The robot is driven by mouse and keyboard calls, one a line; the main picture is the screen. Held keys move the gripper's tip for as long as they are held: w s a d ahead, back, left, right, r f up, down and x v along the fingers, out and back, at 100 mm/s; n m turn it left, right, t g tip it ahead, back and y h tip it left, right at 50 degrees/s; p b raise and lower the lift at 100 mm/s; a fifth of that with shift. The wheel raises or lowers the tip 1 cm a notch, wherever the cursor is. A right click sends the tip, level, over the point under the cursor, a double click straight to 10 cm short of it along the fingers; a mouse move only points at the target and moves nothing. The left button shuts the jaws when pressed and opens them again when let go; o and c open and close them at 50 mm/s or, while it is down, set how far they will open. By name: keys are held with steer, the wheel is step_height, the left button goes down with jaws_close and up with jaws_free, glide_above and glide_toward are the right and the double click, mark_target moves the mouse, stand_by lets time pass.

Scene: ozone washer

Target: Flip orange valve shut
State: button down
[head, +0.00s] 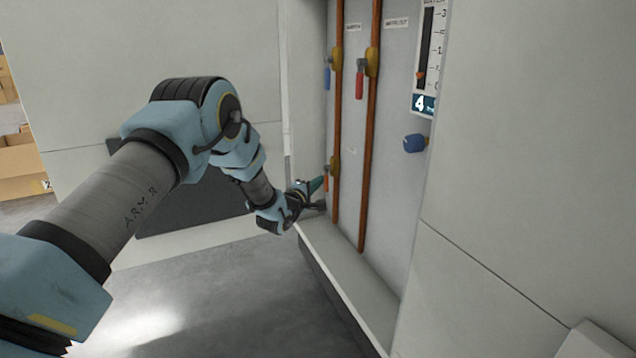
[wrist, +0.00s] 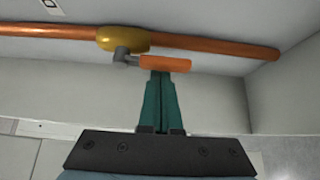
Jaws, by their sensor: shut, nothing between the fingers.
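The orange valve handle (wrist: 166,63) is joined by a grey stem to a yellow valve body (wrist: 122,39) on a copper pipe. The handle lies parallel to the pipe. In the head view the orange handle (head: 326,183) hangs down beside the lower part of the left pipe, partly hidden by the gripper. My gripper (wrist: 161,74) has green fingers shut together with nothing between them. Its fingertips are right at the handle's edge in the wrist view; I cannot tell if they touch. In the head view my gripper (head: 318,184) is just left of the handle.
Above are a blue-handled valve (head: 327,78) and a red-handled valve (head: 359,84). A second copper pipe (head: 367,150) runs to the right. A blue knob (head: 414,143) and a gauge (head: 428,60) are farther right. The cabinet ledge (head: 350,275) lies below; open floor is to the left.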

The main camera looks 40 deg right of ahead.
mark_target(327, 183)
steer(key=shift+s+r+n+p, duration=0.15)
steer(key=shift+n+p, duration=0.25)
steer(key=shift+p, duration=0.3)
steer(key=n+g+y+p, duration=0.1)
steer(key=p, duration=0.2)
steer(key=s+n+g+y+p, duration=0.1)
steer(key=n+p, duration=0.1)
steer(key=p, duration=0.1)
steer(key=s+a+r+n+g+y+p, duration=0.1)
steer(key=y+p, duration=0.1)
steer(key=p, duration=0.1)
steer(key=shift+s+n+p, duration=0.2)
steer(key=shift+n+p, duration=0.1)
steer(key=shift+p, duration=0.05)
steer(key=n+g+y+p, duration=0.1)
steer(key=p, duration=0.1)
steer(key=s+r+n+g+y+p, duration=0.1)
steer(key=g+p, duration=0.1)
steer(key=s+r+n+g+y+p, duration=0.1)
steer(key=n+g+p, duration=0.1)
steer(key=shift+s+a+r+p, duration=0.1)
steer(key=shift+a+r+p, duration=0.15)
steer(key=shift+a+p, duration=0.15)
steer(key=shift+r, duration=0.1)
